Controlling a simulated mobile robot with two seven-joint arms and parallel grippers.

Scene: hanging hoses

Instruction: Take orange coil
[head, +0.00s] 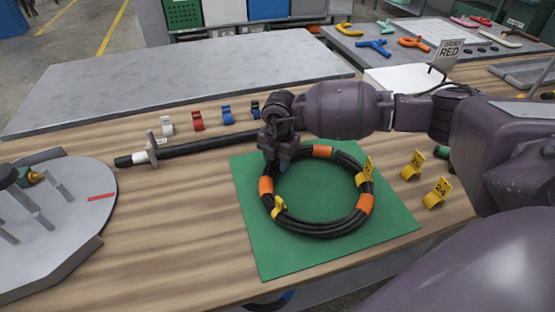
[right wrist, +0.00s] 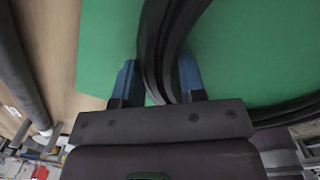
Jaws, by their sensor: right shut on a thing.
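The coil (head: 320,230) is a ring of black hose with orange bands and yellow tags. It lies on a green mat (head: 262,255) on the wooden table. My right gripper (head: 280,163) reaches down onto the upper left part of the ring in the head view. In the right wrist view the black hose (right wrist: 160,50) runs between the two blue fingers of the right gripper (right wrist: 160,85), which are shut on it. The fingertips are partly hidden in the head view. My left gripper is not in view.
A black bar (head: 205,145) lies behind the mat, with several coloured clips (head: 227,114) beyond it. Yellow numbered tags (head: 437,193) stand to the right. A grey round fixture (head: 70,205) is at left.

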